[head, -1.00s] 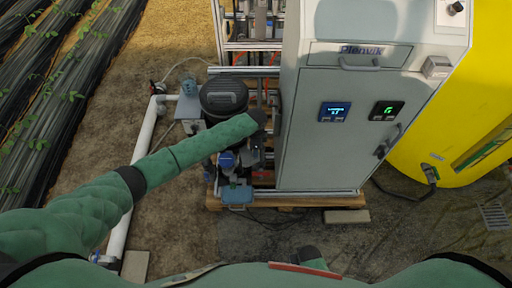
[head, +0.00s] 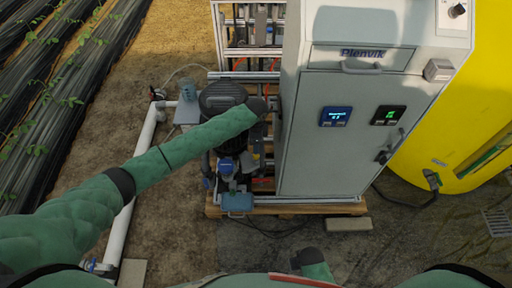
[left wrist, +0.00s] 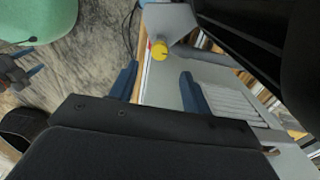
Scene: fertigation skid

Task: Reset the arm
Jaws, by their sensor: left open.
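My left gripper (left wrist: 159,88) is open in the left wrist view, its two blue fingers apart with nothing held between them. A yellow knob (left wrist: 158,50) on a grey part lies beyond the gap, apart from the fingers. In the head view my left arm reaches across to the left side of the grey cabinet (head: 335,160); its fingers are hard to make out there. A dark gripper with blue tips, apparently my right gripper (left wrist: 25,72), shows at the left edge of the left wrist view, too small to judge its opening.
A black-lidded canister (head: 222,95) and blue-grey pump parts (head: 236,197) stand left of the cabinet on a wooden pallet (head: 290,208). A white pipe (head: 146,135) runs along the left. A yellow tank (head: 490,60) stands right. The ground in front is mostly clear.

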